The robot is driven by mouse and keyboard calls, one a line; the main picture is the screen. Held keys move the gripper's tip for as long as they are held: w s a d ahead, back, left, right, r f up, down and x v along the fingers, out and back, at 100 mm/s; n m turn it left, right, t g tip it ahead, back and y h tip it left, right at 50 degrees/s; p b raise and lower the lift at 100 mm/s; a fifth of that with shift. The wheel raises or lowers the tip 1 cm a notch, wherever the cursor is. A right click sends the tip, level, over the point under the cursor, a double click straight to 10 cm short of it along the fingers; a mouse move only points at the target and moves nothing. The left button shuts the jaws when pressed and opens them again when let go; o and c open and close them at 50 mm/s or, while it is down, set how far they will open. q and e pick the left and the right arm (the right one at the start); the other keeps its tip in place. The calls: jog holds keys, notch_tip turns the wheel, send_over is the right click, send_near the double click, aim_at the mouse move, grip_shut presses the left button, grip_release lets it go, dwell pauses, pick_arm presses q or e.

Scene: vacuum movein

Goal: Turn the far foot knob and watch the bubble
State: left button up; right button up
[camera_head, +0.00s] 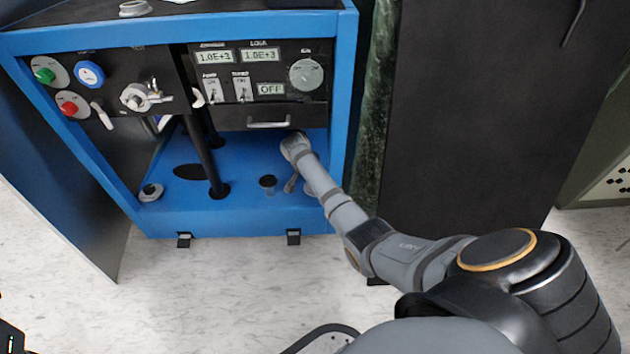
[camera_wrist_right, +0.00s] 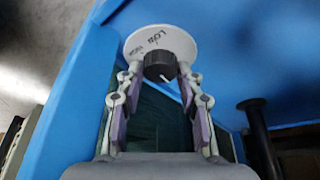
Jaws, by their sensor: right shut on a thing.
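A dark round knob (camera_wrist_right: 160,66) with a white pointer line sits on a white disc (camera_wrist_right: 160,42) with black lettering in the right wrist view. My right gripper (camera_wrist_right: 160,80) has its fingers on both sides of this knob and is shut on it. In the head view my right arm reaches down into the lower bay of the blue frame (camera_head: 225,215); the fingers are small and the held knob is mostly hidden there. Another dark knob on a pale disc (camera_head: 150,191) is at the bay's front left. I cannot make out a bubble.
A panel with readouts (camera_head: 260,55), switches and a dial (camera_head: 306,74) is above the bay. A drawer handle (camera_head: 268,123) is close above my right wrist. A black post (camera_head: 205,160) stands in the bay. A dark cabinet (camera_head: 480,110) stands at right.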

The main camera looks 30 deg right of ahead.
jog(key=shift+r+m+g+p, duration=0.1)
jog(key=shift+m+g+p, duration=0.2)
jog(key=shift+m+p, duration=0.45)
jog(key=shift+m, duration=0.45)
jog(key=shift+m+g, duration=0.5)
jog(key=shift+m, duration=0.4)
jog(key=shift+w+f+m+g+b, duration=0.1)
jog(key=shift+f+m+g+b, duration=0.1)
jog(key=shift+m+b, duration=0.3)
jog(key=shift+f+m+g+b, duration=0.1)
jog(key=shift+m+g+b, duration=0.1)
jog(key=shift+m, duration=0.5)
jog(key=shift+r+m+g+b, duration=0.15)
jog(key=shift+m+g+b, duration=0.45)
jog(key=shift+m+b, duration=0.8)
